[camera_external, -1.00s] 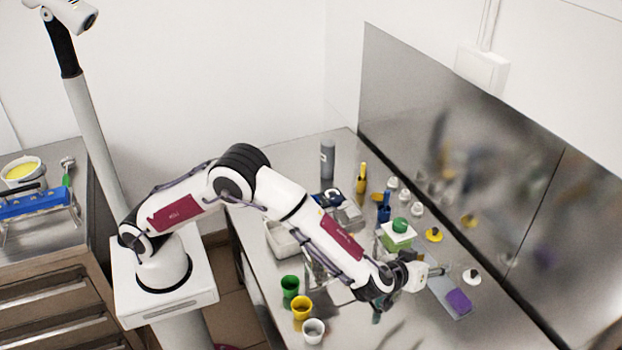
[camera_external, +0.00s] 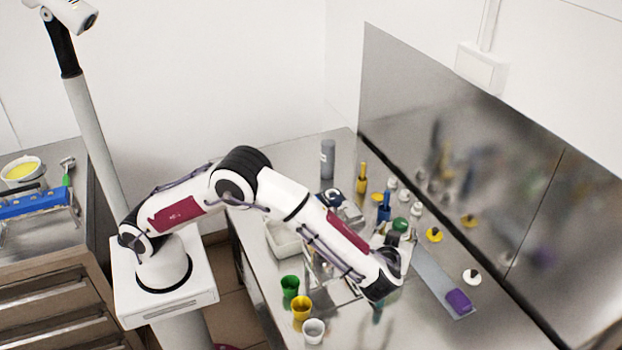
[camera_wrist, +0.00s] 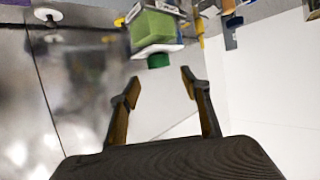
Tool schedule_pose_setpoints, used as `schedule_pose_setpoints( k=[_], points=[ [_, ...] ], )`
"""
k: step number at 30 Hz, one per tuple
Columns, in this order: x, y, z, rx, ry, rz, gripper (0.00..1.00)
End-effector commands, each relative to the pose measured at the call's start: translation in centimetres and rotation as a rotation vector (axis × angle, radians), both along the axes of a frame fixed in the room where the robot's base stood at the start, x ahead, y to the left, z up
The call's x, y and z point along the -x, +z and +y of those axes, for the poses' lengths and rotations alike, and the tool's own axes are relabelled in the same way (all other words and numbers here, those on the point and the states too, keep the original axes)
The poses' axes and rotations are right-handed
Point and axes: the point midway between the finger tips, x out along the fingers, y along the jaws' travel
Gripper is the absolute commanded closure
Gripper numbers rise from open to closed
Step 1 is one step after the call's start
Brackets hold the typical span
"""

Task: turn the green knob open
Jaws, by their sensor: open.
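The green knob (camera_wrist: 157,61) sits on a white plate on a green block (camera_wrist: 155,28), upside down in the wrist view. The knob lies just beyond and between my open fingertips, apart from them. My gripper (camera_wrist: 161,77) is open and empty. In the outside view the green knob (camera_external: 400,225) shows just behind my wrist, which hides most of the block. My fingers are hard to make out there.
Several yellow, white and blue items stand around the knob, such as a blue bottle (camera_external: 384,210) and a yellow cap (camera_external: 434,235). A purple-ended strip (camera_external: 458,301) lies at right. A steel panel (camera_external: 450,150) stands behind. Cups (camera_external: 302,308) stand at the front.

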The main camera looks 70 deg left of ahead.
Motion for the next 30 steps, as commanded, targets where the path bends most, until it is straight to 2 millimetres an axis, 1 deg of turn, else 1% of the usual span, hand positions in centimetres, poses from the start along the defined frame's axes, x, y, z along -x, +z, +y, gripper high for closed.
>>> schedule_pose_setpoints(
  k=[5,10,24,30],
  points=[
    [-0.2,-0.1,0.2,0.000,0.000,0.000,0.53],
    [-0.9,-0.5,0.9,0.000,-0.001,0.000,0.53],
    [-4.2,-2.5,4.3,0.001,0.000,-0.001,0.53],
    [-4.9,-2.9,5.0,0.001,-0.001,-0.001,0.53]
  ],
)
